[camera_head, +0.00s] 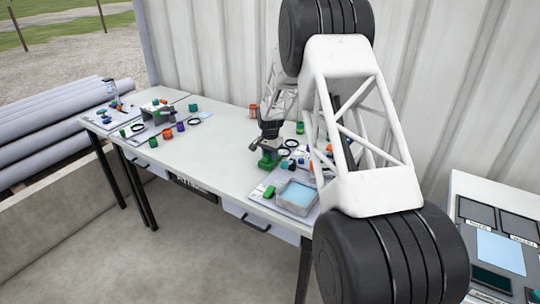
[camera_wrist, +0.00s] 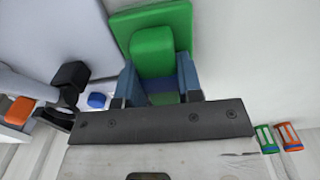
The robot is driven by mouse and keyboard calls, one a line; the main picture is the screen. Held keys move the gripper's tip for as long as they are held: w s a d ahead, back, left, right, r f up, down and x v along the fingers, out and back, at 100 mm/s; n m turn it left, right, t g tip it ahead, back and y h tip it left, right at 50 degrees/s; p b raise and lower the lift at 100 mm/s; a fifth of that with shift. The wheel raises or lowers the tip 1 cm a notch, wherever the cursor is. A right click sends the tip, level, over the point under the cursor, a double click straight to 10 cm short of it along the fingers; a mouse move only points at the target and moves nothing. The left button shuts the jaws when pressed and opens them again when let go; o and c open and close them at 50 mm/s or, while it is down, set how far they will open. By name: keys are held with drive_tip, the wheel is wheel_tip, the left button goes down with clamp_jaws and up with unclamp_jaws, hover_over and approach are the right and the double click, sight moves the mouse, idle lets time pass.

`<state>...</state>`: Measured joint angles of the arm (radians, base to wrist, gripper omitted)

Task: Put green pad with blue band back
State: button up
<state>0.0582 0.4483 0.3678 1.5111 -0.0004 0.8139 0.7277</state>
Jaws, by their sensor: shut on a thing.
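The green pad with the blue band (camera_wrist: 150,22) is between the fingers of my gripper (camera_wrist: 157,78) in the wrist view. Its wide green plate points away from my gripper, and a narrower green block and the dark blue band lie nearer the palm. In the head view, my gripper (camera_head: 268,149) points down over the table, with the green pad (camera_head: 267,163) at its lower end. The pad is at or just above the tabletop beside the near set of parts; I cannot tell whether it touches.
On the white table (camera_head: 220,140), a shallow tray (camera_head: 297,196) with a pale blue face stands near the front edge, with a green block (camera_head: 269,192) on its left. Several small coloured parts and black rings lie nearby. A grey fixture (camera_head: 157,112) stands at the left. The middle is clear.

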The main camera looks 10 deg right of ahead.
drive_tip(key=shift+f, duration=0.1)
drive_tip(key=o, duration=0.9)
wheel_tip(320, 180, up, 12)
idle(0.4)
drive_tip(key=shift+r, duration=0.2)
